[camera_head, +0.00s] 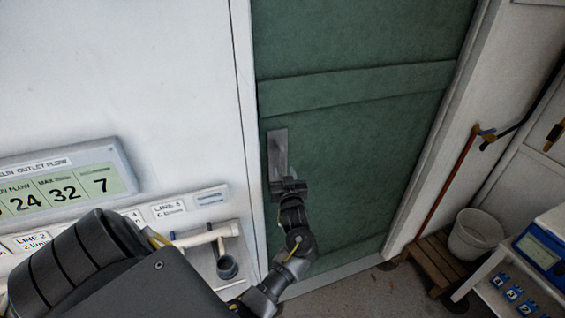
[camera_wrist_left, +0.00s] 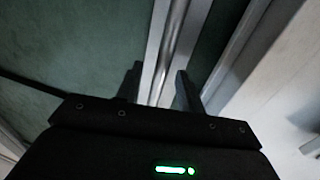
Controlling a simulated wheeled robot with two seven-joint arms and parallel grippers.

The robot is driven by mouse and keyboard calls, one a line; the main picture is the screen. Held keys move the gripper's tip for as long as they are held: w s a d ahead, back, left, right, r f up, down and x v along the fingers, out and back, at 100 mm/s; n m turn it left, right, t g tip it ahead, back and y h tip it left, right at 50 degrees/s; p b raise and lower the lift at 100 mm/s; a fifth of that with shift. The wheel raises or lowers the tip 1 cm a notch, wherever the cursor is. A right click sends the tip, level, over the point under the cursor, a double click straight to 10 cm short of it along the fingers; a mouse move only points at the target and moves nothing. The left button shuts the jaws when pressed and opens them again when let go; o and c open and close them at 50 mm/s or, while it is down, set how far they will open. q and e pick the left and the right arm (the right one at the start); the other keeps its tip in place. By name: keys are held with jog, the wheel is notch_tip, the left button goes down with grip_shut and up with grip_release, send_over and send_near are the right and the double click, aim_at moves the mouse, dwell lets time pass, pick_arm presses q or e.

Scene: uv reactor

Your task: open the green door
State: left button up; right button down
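The green door (camera_head: 350,125) fills the middle of the head view and looks closed in its white frame. Its metal handle plate (camera_head: 278,148) is near the door's left edge; the part below it is hidden by my left gripper (camera_head: 288,187). My left gripper is at the lower end of this plate. In the left wrist view, my left gripper (camera_wrist_left: 158,84) has its two dark fingers apart, with a silver metal strip (camera_wrist_left: 168,45) showing between them. Whether the fingers touch it I cannot tell. The green door surface (camera_wrist_left: 75,45) is on the left there. My right gripper is not seen.
On the right are a red-brown pole (camera_head: 450,185), a white bucket (camera_head: 474,234), a wooden pallet (camera_head: 440,262) and a blue-faced device (camera_head: 540,250).

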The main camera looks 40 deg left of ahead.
pick_arm(q)
jog(key=p+x, duration=0.1)
jog(key=x, duration=0.3)
jog(key=shift+a+r, duration=0.15)
jog(key=shift+a, duration=0.05)
jog(key=shift+w+a, duration=0.15)
grip_shut()
